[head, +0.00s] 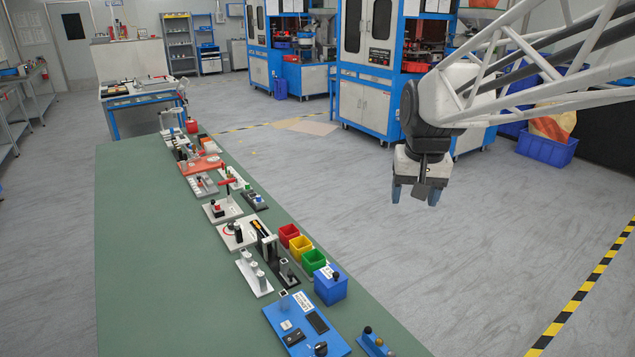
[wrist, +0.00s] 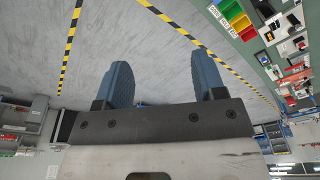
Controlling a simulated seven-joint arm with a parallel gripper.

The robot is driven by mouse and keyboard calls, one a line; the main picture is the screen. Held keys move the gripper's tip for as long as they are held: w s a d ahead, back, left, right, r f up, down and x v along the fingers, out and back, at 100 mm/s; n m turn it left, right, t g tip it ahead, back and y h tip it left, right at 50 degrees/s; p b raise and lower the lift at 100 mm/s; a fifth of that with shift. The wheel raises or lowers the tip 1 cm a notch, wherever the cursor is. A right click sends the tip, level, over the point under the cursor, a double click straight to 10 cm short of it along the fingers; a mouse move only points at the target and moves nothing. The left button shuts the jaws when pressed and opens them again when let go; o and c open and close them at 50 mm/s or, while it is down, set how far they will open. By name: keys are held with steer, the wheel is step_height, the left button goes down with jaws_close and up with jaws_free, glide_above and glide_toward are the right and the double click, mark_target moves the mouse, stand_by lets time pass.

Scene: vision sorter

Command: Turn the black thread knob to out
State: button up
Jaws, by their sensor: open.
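A blue panel (head: 300,338) lies at the near end of the green bench in the head view. It carries a round black knob (head: 320,349) near its front edge. Another small dark knob (head: 335,275) sits on top of a blue box (head: 330,290) just behind it. I cannot tell which one is the thread knob, and no in or out marking is readable. My gripper (head: 415,195) hangs in the air to the right of the bench, well apart from both. Its two blue fingers (wrist: 160,68) are spread and empty in the wrist view.
The green bench (head: 150,250) has a clear left side. Red (head: 289,235), yellow (head: 300,247) and green (head: 313,260) bins stand beside the blue box. Several small fixtures line the bench's right edge. Open floor lies below my gripper. Blue-framed machines (head: 370,70) stand behind.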

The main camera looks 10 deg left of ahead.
steer(key=w+a+f, duration=0.2)
steer(key=w+a, duration=1)
steer(key=w, duration=0.1)
steer(key=n+g, duration=0.2)
glide_above(232, 223)
steer(key=f, duration=2.5)
steer(key=shift+d+f, duration=0.25)
steer(key=shift+f, duration=0.05)
steer(key=shift+a+f, duration=0.2)
steer(key=shift+a, duration=0.1)
steer(key=shift+f, duration=3.85)
